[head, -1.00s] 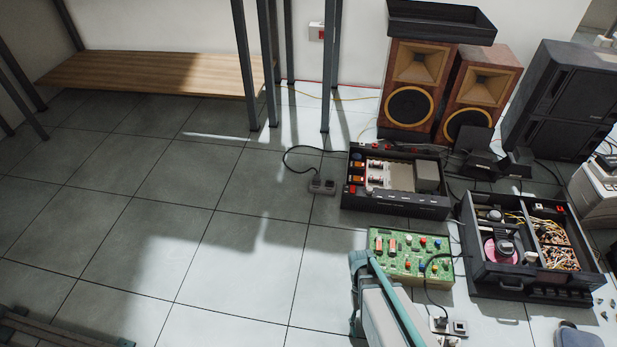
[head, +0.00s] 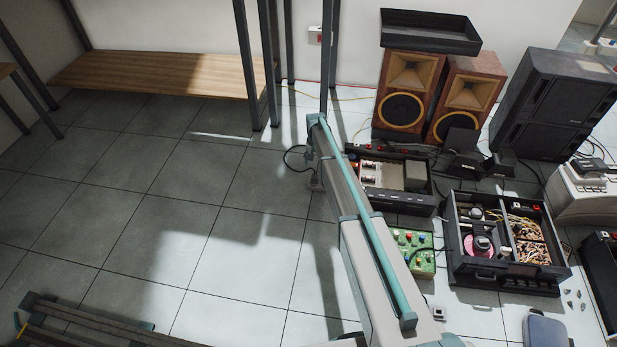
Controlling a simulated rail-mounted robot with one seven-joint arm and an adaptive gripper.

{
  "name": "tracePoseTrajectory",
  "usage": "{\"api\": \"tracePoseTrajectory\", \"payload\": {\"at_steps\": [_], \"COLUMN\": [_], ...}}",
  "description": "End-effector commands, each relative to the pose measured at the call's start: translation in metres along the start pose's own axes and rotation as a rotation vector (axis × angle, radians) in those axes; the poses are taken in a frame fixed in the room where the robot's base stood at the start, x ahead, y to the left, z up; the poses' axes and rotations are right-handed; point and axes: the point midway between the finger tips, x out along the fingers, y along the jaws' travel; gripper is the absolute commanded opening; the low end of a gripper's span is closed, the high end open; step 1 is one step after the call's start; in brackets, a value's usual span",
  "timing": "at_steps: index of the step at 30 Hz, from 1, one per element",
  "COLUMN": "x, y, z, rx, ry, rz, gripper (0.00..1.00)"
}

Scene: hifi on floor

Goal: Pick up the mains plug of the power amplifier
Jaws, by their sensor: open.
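An open black chassis (head: 395,205) with orange parts stands beyond my arm, partly hidden by it. A plug at that block cannot be made out clearly. Another open black chassis (head: 482,282), with a pink round part, stands to the right. I cannot tell which chassis is the power amplifier. My arm reaches up from the bottom to just left of the first chassis. My gripper is not visible.
A green circuit board (head: 424,262) and a small pale socket block (head: 438,313) lie right of my arm. Wooden speakers (head: 404,95) and dark speaker boxes (head: 550,105) stand behind. A wooden shelf (head: 160,85) is at back left.

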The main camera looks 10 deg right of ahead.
Motion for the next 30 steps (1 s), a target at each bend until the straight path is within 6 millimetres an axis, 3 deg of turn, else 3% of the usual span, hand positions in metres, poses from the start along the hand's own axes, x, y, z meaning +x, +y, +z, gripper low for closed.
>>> {"api": "tracePoseTrajectory", "payload": {"at_steps": [9, 16, 25, 30], "x": [0.047, 0.060, 0.099, 0.104], "y": [0.000, 0.000, -0.001, -0.001], "z": [0.002, 0.002, 0.000, 0.001], "rx": [-0.002, -0.002, -0.002, -0.003], "ry": [-0.003, -0.002, -0.004, -0.003], "rz": [0.001, 0.001, 0.001, 0.001], "gripper": [0.59, 0.59, 0.59, 0.59]}}
